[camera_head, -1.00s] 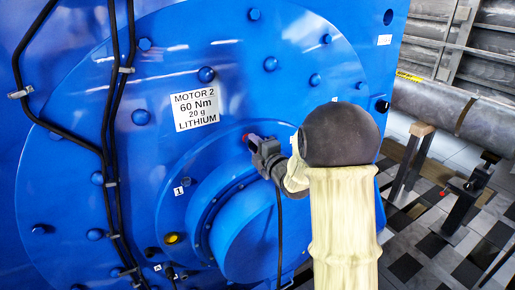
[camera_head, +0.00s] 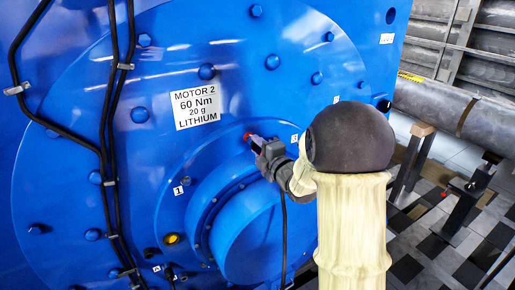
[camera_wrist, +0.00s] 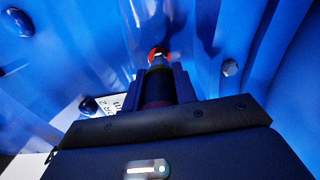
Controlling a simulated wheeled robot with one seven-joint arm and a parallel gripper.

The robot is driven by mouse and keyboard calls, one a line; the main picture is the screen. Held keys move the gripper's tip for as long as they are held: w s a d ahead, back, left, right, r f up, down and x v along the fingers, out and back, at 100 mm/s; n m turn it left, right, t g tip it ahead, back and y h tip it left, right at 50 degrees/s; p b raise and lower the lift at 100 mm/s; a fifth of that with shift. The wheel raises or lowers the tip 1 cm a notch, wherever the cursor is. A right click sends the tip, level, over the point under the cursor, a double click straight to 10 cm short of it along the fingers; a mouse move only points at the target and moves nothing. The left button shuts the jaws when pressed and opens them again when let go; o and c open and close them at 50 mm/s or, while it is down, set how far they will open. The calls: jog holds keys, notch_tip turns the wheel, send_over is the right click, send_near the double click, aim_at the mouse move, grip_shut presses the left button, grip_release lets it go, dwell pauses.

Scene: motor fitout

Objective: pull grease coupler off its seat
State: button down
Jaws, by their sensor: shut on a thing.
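My gripper (camera_head: 264,150) reaches to the blue motor face, just below and right of the MOTOR 2 label. In the wrist view my gripper (camera_wrist: 157,80) is shut on a dark cylindrical body, the grease coupler (camera_wrist: 157,90). Its metal tip points at a red round fitting (camera_wrist: 158,52) on the blue surface. The tip appears to touch or overlap the red fitting; I cannot tell whether there is a gap. The red fitting also shows in the head view (camera_head: 247,137). A black hose (camera_head: 283,235) hangs down from the gripper. The jaws hide most of the coupler.
The motor (camera_head: 75,190) fills the left and middle, with bolt heads, a MOTOR 2 label (camera_head: 196,107) and a protruding round hub (camera_head: 245,235). Black cables (camera_head: 105,150) run down its left side. Stands (camera_head: 465,200) and grey pipes (camera_head: 440,103) are at the right.

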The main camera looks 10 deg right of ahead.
jog(key=shift+b+v, duration=0.8)
jog(key=shift+v, duration=1.05)
jog(key=shift+d, duration=0.1)
jog(key=shift+f+b, duration=0.2)
jog(key=shift+b, duration=0.2)
jog(key=shift+s+r, duration=0.15)
jog(key=shift+s+d, duration=0.1)
jog(key=shift+s+d+b, duration=0.2)
jog(key=shift+s+b, duration=0.3)
jog(key=shift+s, duration=0.05)
jog(key=b+v, duration=0.7)
jog(key=v, duration=1.3)
jog(key=shift+s, duration=0.3)
